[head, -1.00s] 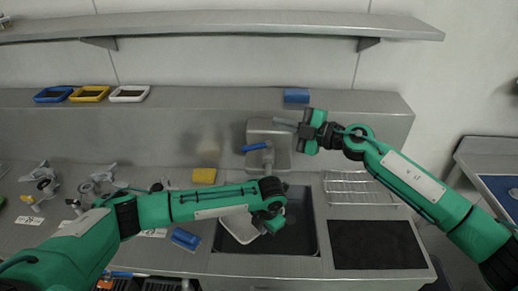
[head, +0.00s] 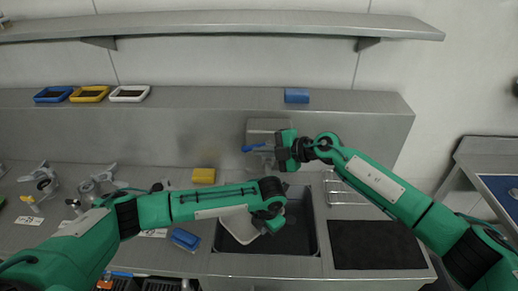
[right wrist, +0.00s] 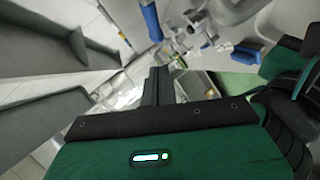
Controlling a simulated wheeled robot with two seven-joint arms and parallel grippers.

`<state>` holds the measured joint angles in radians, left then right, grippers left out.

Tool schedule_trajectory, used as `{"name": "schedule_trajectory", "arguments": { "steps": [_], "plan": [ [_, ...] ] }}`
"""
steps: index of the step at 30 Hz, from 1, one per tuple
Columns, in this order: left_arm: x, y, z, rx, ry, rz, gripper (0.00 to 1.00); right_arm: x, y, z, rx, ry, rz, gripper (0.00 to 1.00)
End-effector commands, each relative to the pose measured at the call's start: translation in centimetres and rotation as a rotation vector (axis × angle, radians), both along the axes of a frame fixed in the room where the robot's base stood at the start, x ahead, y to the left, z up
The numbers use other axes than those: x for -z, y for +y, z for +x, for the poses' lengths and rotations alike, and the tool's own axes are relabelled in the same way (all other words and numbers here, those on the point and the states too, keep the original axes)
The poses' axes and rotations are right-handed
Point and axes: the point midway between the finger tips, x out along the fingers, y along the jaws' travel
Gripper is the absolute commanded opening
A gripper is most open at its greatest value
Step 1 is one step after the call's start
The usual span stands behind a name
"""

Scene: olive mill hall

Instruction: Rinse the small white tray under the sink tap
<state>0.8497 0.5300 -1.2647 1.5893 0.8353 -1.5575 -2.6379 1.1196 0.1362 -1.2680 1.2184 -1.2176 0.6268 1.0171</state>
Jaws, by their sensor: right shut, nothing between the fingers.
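The small white tray (head: 240,226) is tilted at the left part of the dark sink basin (head: 295,238). My left gripper (head: 268,217) is over the tray's right edge; its fingers are hidden, so its grip does not show. The sink tap stands behind the basin, with a blue lever (head: 254,148). My right gripper (head: 279,158) is close to the tap, right of the lever, and partly covers the tap. Its fingers (right wrist: 157,85) are together and empty in the right wrist view. Whether they touch the tap cannot be told. No water stream is discernible.
A yellow sponge (head: 204,176) and a blue block (head: 185,238) lie left of the sink. A wire rack (head: 350,192) and a black mat (head: 376,245) are on the right. Blue, yellow and white trays (head: 128,94) sit on the back ledge beside metal parts below.

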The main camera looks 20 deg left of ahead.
Motion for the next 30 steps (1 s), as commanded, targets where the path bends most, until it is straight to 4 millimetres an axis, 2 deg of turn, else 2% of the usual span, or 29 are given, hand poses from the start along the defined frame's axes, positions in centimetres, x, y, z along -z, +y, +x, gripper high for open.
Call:
{"name": "schedule_trajectory", "arguments": {
  "steps": [6, 12, 26, 30],
  "plan": [
    [-0.1, 0.0, 0.0, 0.0, -0.001, 0.0, 0.0, 1.2, 1.4, 1.8, 0.002, 0.0, 0.001, 0.0],
    [-0.1, 0.0, 0.0, 0.0, -0.001, 0.0, 0.0, 1.8, 1.9, 2.6, 0.002, 0.0, 0.001, 0.0],
    [-0.1, 0.0, 0.0, 0.0, -0.001, 0.0, 0.0, 1.9, 2.1, 2.8, 0.0, 0.0, 0.001, 0.0],
    [-0.1, 0.0, 0.0, 0.0, -0.001, 0.0, 0.0, 1.9, 3.2, 3.2, 0.0, 0.0, 0.0, 0.0]
  ]
}}
